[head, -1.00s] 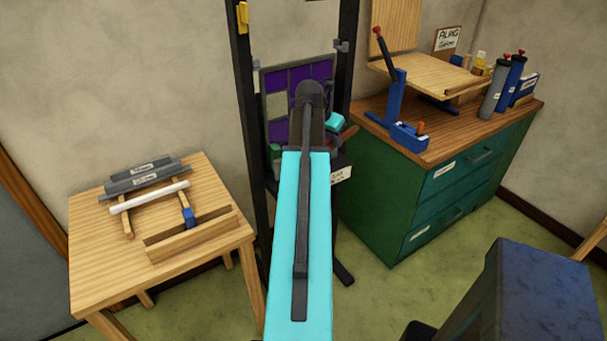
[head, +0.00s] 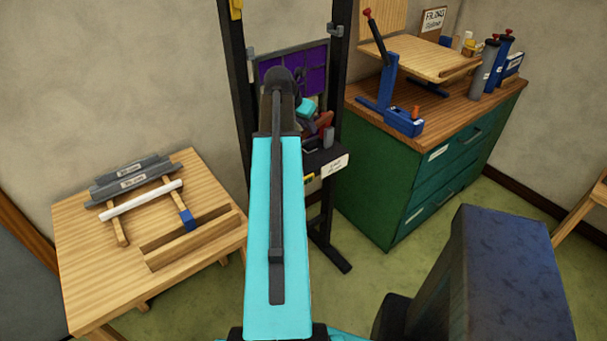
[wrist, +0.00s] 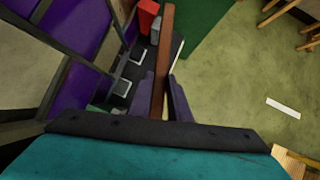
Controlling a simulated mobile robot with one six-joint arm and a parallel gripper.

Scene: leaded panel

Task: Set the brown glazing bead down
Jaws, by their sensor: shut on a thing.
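My gripper (wrist: 160,82) is shut on the brown glazing bead (wrist: 166,40), which runs lengthwise between its two dark fingers in the wrist view. The bead's far end reaches over a dark shelf (wrist: 128,92) beside the leaded panel (wrist: 85,30). I cannot tell whether the bead touches the shelf. In the head view, a bit of the brown bead (head: 325,120) shows by the panel (head: 312,68) and above the black shelf (head: 322,164). My arm hides part of the panel and most of the gripper there.
The black upright frame (head: 237,90) holds the panel. A red block (wrist: 147,17) stands by the bead. A wooden table (head: 85,262) at left bears a white bar (head: 140,199) and grey strips. A green cabinet (head: 385,180) stands at right.

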